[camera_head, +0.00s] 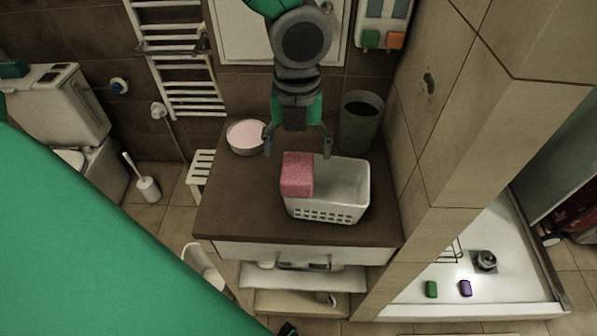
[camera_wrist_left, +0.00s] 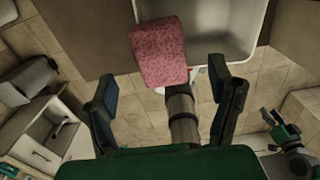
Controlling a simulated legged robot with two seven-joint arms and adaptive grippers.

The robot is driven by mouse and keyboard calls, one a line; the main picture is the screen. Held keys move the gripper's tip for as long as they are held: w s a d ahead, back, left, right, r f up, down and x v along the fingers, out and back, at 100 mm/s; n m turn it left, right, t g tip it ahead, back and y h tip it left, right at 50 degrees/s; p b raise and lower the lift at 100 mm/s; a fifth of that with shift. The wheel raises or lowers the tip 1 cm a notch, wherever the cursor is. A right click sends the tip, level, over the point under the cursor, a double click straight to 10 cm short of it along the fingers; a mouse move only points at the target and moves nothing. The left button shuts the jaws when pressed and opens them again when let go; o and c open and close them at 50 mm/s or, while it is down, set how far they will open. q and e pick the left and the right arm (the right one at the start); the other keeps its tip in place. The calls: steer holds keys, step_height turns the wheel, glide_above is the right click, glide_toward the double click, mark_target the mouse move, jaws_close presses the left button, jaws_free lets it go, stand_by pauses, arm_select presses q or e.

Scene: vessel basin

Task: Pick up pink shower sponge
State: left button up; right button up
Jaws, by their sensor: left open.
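The pink shower sponge (camera_head: 297,175) is a speckled block at the left end of a white basket (camera_head: 345,190) on the brown countertop. In the left wrist view the sponge (camera_wrist_left: 159,52) lies ahead of the fingers, against the basket's wall (camera_wrist_left: 240,50). My left gripper (camera_head: 298,148) is open and empty above the back of the basket, with its fingers spread on either side. The left wrist view shows both fingers (camera_wrist_left: 168,95) apart, with nothing between them touching.
A round pale pink bowl (camera_head: 245,137) stands at the counter's back left, and a dark bin-like cup (camera_head: 361,120) at its back right. A tiled wall (camera_head: 430,130) borders the right side. The counter's front left (camera_head: 235,210) is clear.

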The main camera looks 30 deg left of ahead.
mark_target(298, 167)
arm_select(q)
steer(key=shift+s+d+f, duration=0.15)
steer(key=shift+f, duration=0.45)
step_height(298, 167, down, 4)
steer(key=shift+r, duration=0.2)
steer(key=shift+f, duration=0.4)
steer(key=shift+r, duration=0.1)
steer(key=c, duration=0.7)
steer(key=shift+c, duration=1.1)
